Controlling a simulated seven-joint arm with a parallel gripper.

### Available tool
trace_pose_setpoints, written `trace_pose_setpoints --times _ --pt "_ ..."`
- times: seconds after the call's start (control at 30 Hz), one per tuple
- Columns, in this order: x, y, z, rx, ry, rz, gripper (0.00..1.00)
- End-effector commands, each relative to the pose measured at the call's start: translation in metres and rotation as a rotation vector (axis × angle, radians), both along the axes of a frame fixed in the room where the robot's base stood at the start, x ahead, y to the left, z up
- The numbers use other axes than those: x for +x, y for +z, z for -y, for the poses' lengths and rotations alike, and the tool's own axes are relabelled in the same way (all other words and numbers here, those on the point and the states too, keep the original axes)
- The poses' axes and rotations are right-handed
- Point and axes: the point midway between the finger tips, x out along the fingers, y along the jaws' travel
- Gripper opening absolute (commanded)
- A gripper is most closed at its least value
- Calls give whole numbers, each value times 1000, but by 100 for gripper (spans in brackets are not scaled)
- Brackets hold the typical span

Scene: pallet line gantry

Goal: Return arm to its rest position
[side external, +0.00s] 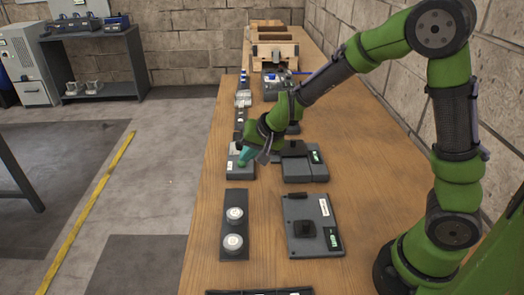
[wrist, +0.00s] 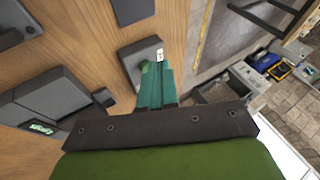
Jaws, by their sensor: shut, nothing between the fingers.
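My gripper (side external: 246,153) has teal fingers and hangs low over the left part of the wooden workbench (side external: 345,190). Its fingers are together and empty; they also show in the wrist view (wrist: 153,88). A small grey base (side external: 238,173) with a green round part lies just below the fingertips. This base also shows in the wrist view (wrist: 130,58), with a white label beside the green part. The fingertips partly hide it, and I cannot tell whether they touch it. My arm reaches from the right side of the bench.
A dark plate with two white round parts (side external: 233,217) and a grey device with a black knob (side external: 312,222) lie nearer. A grey box (side external: 303,163) sits right of my gripper. Wooden crates (side external: 273,55) stand far back. A block wall borders the right.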

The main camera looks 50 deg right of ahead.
Motion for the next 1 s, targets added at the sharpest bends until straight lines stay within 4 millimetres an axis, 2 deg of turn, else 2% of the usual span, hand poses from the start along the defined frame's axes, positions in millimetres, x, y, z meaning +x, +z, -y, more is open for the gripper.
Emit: trace_pose_setpoints --times 0.03,0.23,0.4,0.53,0.6,0.7,0.83,1.0 --pt "-15 14 -5 18 41 -11 0" --pt "-91 61 -21 40 219 -60 0" --pt "-160 94 -19 -14 333 -63 0" --pt "-200 109 -11 -81 370 -38 0" --pt "-213 116 -7 -115 372 -11 0" --pt "-222 126 -2 -151 364 40 0" --pt "-224 136 0 -162 350 84 0" --pt "-224 137 0 -163 348 87 0"
